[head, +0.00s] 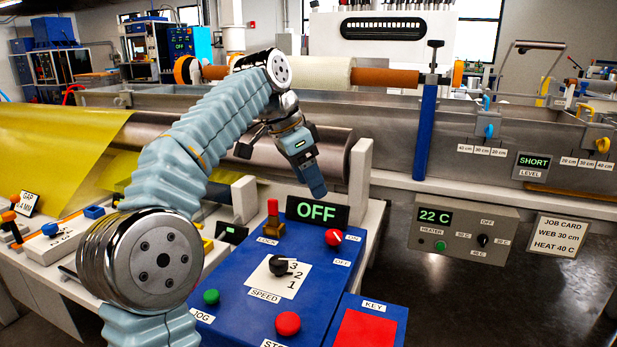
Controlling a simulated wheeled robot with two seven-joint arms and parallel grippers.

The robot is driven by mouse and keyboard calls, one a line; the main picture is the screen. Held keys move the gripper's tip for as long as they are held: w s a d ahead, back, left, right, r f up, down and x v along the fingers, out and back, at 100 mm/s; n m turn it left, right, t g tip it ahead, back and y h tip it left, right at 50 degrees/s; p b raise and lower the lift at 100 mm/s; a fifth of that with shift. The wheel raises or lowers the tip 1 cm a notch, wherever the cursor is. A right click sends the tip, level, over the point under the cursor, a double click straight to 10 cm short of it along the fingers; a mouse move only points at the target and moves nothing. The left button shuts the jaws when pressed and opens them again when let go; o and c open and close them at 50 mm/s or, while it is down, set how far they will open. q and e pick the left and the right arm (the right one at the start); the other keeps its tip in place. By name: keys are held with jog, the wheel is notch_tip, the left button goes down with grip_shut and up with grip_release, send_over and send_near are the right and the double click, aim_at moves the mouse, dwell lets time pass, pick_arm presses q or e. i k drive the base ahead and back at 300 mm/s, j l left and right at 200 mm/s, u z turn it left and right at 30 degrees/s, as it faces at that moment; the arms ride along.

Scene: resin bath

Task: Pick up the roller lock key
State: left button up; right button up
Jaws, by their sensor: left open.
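The roller lock key (272,207), with a red top and a tan lower part, stands upright at the LOCK label on the blue control panel (235,262). My left gripper (316,188) is open and points down, above and to the right of the key, in front of the steel roller. It is apart from the key and looks empty; only part of its fingers shows clearly. A red pad (365,330) under a KEY label lies bare at the lower right. My right gripper is not in view.
An OFF display (317,212) stands just right of the key. The panel also carries a speed dial (279,266), a green jog button (211,297), a red stop button (288,323) and a red switch (333,237). A steel roller (325,150) lies behind. A heater box (462,232) hangs right.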

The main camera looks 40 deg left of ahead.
aim_at(273, 218)
jog(key=k+l, duration=0.15)
jog(key=l, duration=0.15)
jog(key=k+l, duration=0.1)
jog(key=l, duration=0.25)
jog(key=k+l, duration=0.15)
jog(key=l, duration=0.15)
jog(key=k+l, duration=0.1)
jog(key=l, duration=0.25)
